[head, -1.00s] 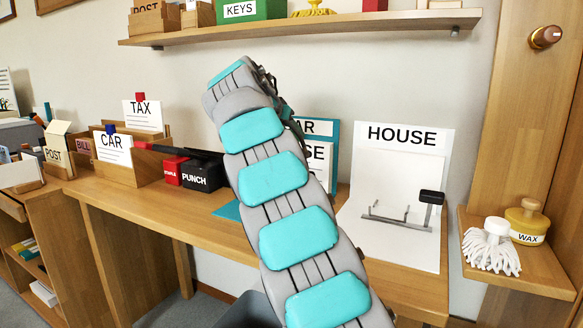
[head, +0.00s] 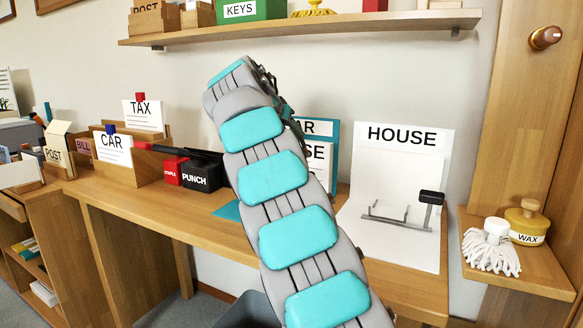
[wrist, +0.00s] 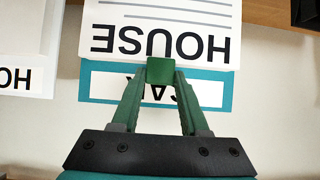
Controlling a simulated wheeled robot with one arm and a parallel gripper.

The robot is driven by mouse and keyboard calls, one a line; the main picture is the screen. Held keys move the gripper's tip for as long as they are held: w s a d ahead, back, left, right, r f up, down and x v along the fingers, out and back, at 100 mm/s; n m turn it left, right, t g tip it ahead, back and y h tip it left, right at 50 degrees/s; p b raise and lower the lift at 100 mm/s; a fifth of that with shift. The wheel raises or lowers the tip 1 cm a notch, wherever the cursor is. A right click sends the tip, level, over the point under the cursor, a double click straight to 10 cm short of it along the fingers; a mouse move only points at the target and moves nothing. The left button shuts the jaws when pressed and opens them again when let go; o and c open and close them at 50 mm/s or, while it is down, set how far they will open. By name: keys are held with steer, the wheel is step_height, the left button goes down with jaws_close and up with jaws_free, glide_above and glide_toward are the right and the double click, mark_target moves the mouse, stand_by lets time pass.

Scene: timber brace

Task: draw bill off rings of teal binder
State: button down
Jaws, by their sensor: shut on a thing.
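The teal binder (head: 333,150) stands open on the desk, partly hidden behind my arm; its label shows only "AR". It also shows upside down in the wrist view (wrist: 227,88). A white bill (head: 318,158) marked HOUSE, with printed lines, is in front of the binder's back; in the wrist view the bill (wrist: 190,20) appears upside down. A green tab (wrist: 160,70) is at its edge. My gripper (wrist: 160,77) is shut on this tab. The teal binder's rings are hidden, so I cannot tell whether the bill is on them.
A white HOUSE binder (head: 405,160) with bare metal rings and a black lever (head: 432,197) stands open to the right. The black punch (head: 200,175), red staple box (head: 172,170) and card holders are left. A shelf (head: 300,28) runs above. A mop head (head: 490,247) and wax pot (head: 527,222) sit at right.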

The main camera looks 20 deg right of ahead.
steer(key=shift+s+a+b, duration=0.6)
steer(key=shift+s+a, duration=0.15)
steer(key=shift+a, duration=0.2)
steer(key=shift+s+a+b, duration=0.6)
steer(key=shift+s+a, duration=0.15)
steer(key=shift+a, duration=0.2)
stand_by(2.6)
steer(key=shift+r, duration=0.15)
